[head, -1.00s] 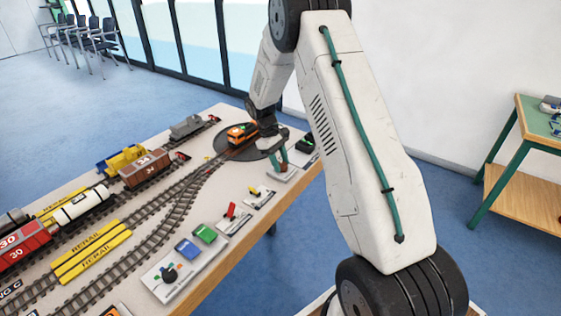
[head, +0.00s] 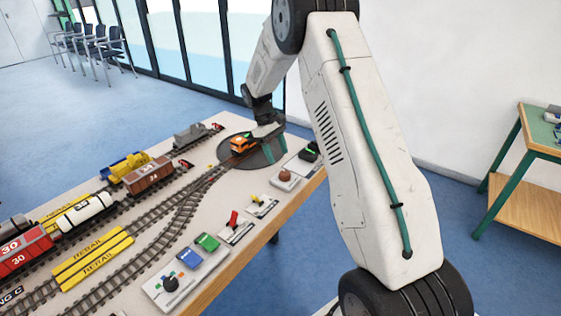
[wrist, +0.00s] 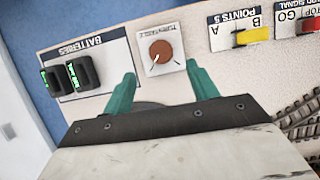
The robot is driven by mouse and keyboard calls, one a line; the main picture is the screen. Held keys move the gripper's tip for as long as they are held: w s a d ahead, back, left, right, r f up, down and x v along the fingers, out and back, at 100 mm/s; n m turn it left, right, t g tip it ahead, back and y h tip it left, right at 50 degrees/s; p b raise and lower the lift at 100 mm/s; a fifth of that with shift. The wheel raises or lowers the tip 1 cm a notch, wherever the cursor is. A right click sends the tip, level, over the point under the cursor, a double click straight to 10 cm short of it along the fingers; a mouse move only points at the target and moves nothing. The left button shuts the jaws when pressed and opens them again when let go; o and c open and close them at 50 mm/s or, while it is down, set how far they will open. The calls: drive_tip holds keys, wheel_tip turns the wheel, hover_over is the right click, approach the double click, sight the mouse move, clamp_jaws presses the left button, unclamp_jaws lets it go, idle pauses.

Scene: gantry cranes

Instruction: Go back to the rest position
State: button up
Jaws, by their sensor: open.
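My gripper (head: 276,158) is open and empty. Its two teal fingers hang over the right edge of the turntable in the head view. In the wrist view my gripper (wrist: 160,70) shows both fingers spread apart, with nothing between them. The brown turntable knob (wrist: 161,51) sits on its white panel beyond the fingertips. In the head view the knob (head: 286,175) stands clear, a little nearer the table's front edge than the fingers. An orange locomotive (head: 242,144) stands on the dark round turntable (head: 262,159), beside my gripper.
Batteries (wrist: 83,72) stand in a holder beside the knob panel. A yellow points lever (head: 259,201), a red signal lever (head: 233,219) and coloured buttons line the table's front edge. Tracks with wagons (head: 148,175) fill the left. A green-legged table (head: 520,170) stands at right.

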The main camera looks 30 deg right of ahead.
drive_tip(key=shift+w+r, duration=0.1)
drive_tip(key=shift+r, duration=0.2)
idle(0.4)
drive_tip(key=s, duration=0.1)
drive_tip(key=s+a+m, duration=0.1)
drive_tip(key=s+f, duration=0.1)
drive_tip(key=shift+s+a+g+y, duration=0.2)
drive_tip(key=shift+g+y, duration=0.1)
drive_tip(key=s+a+r+m+t, duration=0.1)
drive_tip(key=s+a+r, duration=0.4)
drive_tip(key=s, duration=0.6)
drive_tip(key=s+a+r+m+t, duration=0.1)
drive_tip(key=s+a+r+t, duration=0.2)
drive_tip(key=s+r, duration=0.7)
drive_tip(key=s+a+r+t+y, duration=0.1)
drive_tip(key=s+a+r, duration=0.6)
drive_tip(key=s, duration=0.7)
drive_tip(key=shift+s+a+r+m+t, duration=0.2)
drive_tip(key=shift+a+m+t, duration=0.2)
drive_tip(key=shift+a+t, duration=0.2)
